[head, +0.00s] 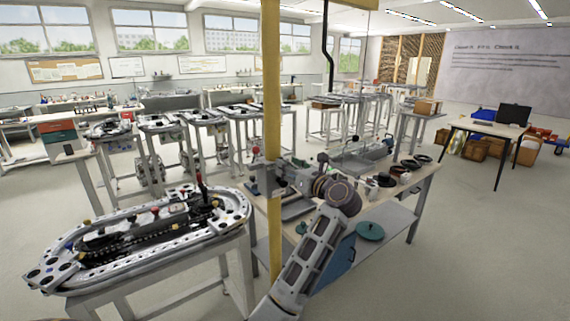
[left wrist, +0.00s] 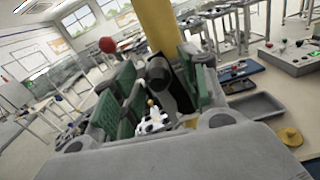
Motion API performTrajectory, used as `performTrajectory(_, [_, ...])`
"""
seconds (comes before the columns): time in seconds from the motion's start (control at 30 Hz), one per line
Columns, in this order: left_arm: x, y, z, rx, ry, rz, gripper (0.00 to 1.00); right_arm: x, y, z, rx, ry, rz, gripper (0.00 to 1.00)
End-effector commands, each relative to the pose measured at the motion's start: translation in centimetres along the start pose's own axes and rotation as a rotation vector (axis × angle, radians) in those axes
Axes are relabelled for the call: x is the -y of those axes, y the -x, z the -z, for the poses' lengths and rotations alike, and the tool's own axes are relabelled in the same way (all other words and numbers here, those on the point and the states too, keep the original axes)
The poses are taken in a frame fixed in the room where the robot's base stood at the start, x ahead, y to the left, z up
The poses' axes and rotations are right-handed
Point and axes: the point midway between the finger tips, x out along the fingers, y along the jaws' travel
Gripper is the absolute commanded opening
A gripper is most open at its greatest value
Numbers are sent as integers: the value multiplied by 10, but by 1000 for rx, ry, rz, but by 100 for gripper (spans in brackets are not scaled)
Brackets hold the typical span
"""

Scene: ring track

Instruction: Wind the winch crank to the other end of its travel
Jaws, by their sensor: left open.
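My left arm comes up from the bottom of the head view, and its gripper (head: 268,180) is beside the yellow post (head: 271,90). The post also shows in the left wrist view (left wrist: 157,25), just beyond the fingers. The left gripper (left wrist: 165,105) has green-padded fingers, apart. A dark cylindrical part (left wrist: 160,74), perhaps the crank's grip, shows between them against the post; I cannot tell whether they touch it. A red ball knob (left wrist: 107,44) is left of the fingers. The winch body and crank arm are mostly hidden by my gripper. My right gripper is out of view.
An oval ring track (head: 140,235) on a stand is at the front left. Several tables stand behind. Open floor lies at the right.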

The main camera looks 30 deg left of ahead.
Motion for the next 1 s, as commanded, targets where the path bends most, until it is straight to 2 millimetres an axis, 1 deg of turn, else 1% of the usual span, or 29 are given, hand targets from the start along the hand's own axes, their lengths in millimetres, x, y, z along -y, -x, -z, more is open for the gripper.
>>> performTrajectory(0.2, [0, -1, 0, 0, 0, 2, 44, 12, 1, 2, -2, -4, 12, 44])
performTrajectory(0.4, [0, -2, 0, 0, 0, 1, 44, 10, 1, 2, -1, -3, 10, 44])
performTrajectory(0.43, [0, -2, 0, 0, 0, 1, 43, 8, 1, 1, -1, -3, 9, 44])
performTrajectory(0.77, [0, -2, 0, 0, 0, 1, 0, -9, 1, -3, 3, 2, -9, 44])
performTrajectory(1.0, [0, -2, 0, 0, 0, 1, 0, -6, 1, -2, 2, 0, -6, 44])
